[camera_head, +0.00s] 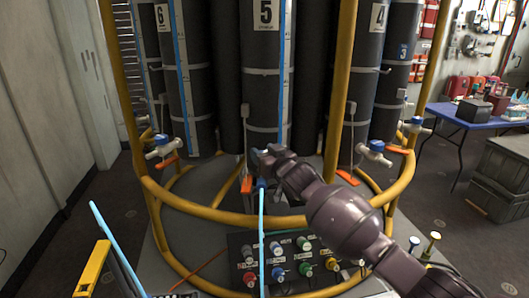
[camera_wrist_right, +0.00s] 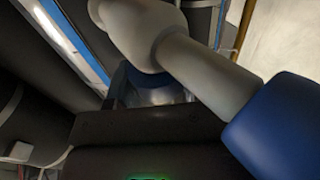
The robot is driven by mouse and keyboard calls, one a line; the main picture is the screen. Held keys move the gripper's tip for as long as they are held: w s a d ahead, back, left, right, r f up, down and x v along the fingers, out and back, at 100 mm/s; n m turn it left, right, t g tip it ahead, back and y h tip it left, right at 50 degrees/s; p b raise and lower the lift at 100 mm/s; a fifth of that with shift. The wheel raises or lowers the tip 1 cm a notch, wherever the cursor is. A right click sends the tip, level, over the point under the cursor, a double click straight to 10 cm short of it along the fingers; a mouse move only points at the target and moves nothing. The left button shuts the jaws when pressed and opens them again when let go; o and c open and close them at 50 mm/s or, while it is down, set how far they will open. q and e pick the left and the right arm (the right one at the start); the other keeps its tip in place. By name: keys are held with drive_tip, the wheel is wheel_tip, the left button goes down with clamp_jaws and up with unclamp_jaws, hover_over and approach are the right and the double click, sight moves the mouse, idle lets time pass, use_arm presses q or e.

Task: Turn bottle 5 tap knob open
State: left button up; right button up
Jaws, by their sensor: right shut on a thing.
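Bottle 5 (camera_head: 262,90) is a tall dark cylinder marked with a "5", with a light blue strip down its side. My right gripper (camera_head: 264,158) is at its lower end and covers most of its tap in the head view. In the right wrist view, the tap's pale grey body (camera_wrist_right: 200,70) crosses close in front, with a blue end piece (camera_wrist_right: 285,130). The blue tap knob (camera_wrist_right: 145,78) shows partly at the dark gripper jaws (camera_wrist_right: 148,125), which are shut on it. The knob's turn angle cannot be told. My left gripper is not in view.
A yellow rail (camera_head: 225,216) rings the bottles, with an upright (camera_head: 343,90) right of bottle 5. A light blue hose (camera_head: 262,235) hangs below the tap over a panel (camera_head: 290,257) of coloured knobs. Neighbouring taps stand left (camera_head: 160,147) and right (camera_head: 374,152).

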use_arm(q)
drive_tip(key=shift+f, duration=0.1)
use_arm(e)
drive_tip(key=shift+a+r+n+g+y, duration=0.1)
drive_tip(key=shift+n+g+y, duration=0.35)
drive_tip(key=shift+y, duration=0.25)
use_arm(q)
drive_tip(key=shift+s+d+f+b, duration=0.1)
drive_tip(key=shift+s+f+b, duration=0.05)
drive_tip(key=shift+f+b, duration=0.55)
use_arm(e)
drive_tip(key=shift+n+g+y, duration=0.65)
drive_tip(key=shift+n+y, duration=0.1)
drive_tip(key=shift+y, duration=0.05)
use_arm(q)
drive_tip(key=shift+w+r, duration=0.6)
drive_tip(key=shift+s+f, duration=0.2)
use_arm(e)
drive_tip(key=o, duration=0.9)
use_arm(q)
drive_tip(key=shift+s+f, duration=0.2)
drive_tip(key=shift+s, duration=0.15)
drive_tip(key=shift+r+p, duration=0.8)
drive_tip(key=shift+p, duration=0.2)
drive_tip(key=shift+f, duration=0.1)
use_arm(e)
drive_tip(key=v, duration=1.1)
drive_tip(key=shift+w, duration=0.1)
